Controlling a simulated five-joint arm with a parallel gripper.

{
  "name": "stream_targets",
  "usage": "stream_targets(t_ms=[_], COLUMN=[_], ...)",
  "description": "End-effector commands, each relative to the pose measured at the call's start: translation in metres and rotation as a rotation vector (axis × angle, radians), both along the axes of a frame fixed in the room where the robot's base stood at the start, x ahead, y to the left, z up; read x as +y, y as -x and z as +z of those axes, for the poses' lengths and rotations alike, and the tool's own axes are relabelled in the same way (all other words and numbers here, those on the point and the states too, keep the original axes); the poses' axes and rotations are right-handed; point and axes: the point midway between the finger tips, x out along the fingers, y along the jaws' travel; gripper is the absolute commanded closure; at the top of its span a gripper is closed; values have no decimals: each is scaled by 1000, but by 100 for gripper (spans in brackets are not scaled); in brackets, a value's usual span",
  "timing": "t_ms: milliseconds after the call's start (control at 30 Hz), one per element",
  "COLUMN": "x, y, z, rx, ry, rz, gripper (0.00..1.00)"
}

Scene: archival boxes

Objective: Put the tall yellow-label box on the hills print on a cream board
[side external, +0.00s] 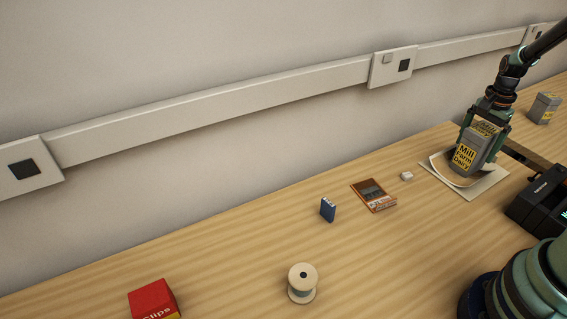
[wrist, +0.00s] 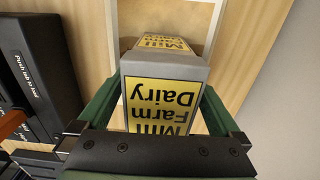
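The tall grey box with a yellow "Mill Farm Dairy" label (side external: 472,152) is between the fingers of my gripper (side external: 484,134), slightly tilted in the side view. In the wrist view the green fingers (wrist: 160,105) press against both sides of the box (wrist: 162,92). The hills print on a cream board (side external: 467,190) lies under the box, its picture mostly hidden by it. The board's edge also shows at the top of the wrist view (wrist: 205,12). I cannot tell whether the box's base touches the print.
A second grey box with a yellow label (side external: 544,107) stands behind to the right. A black device (side external: 542,200) is close to the board's right.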

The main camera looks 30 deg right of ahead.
Motion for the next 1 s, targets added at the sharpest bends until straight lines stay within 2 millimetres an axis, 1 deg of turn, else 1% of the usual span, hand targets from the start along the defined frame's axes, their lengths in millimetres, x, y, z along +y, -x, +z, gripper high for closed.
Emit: stream_targets(t_ms=[67,167,267,500,600,700,833,933,967,1000], x=[0,-1,-1,-1,-1,-1,0,9,15,25], y=[0,-1,-1,-1,-1,-1,-1,-4,-6,-10], z=[3,13,30,81,98,110,121,128,132,138], rx=[-1,-3,-4,-5,-3,-3,-2,-9,-16,-26], ry=[1,3,4,5,3,3,2,9,16,26], rz=[0,0,0,0,0,0,2,40,63,108], gripper=[0,0,0,0,0,0,0,0,0,0])
